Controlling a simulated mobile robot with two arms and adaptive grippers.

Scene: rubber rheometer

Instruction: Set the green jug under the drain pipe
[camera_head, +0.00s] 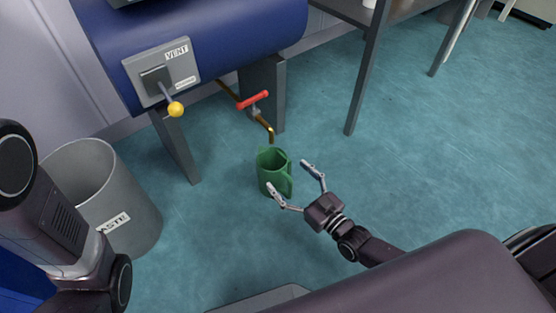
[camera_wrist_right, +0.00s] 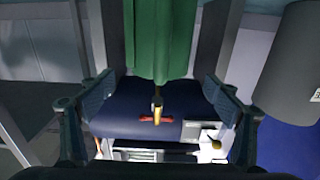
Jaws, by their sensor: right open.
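The green jug (camera_head: 268,176) stands upright on the floor, its handle towards my right gripper. The brass drain pipe (camera_head: 263,122) comes out below the blue tank and bends down. Its end appears just above the jug's far rim; I cannot tell whether it is centred over the opening. My right gripper (camera_head: 288,176) is open, its fingers spread at the handle side of the jug. In the right wrist view the jug (camera_wrist_right: 163,40) is at the top, between the open fingers, with the pipe (camera_wrist_right: 157,103) below it in the picture. My left gripper is not in view.
The red valve handle (camera_head: 253,100) sits on the pipe. The blue tank (camera_head: 215,40) has a vent panel with a yellow-knobbed lever (camera_head: 175,108). A grey waste bin (camera_head: 133,205) stands at left. Tank legs flank the pipe; a table leg (camera_head: 364,80) is right. Floor on the right is clear.

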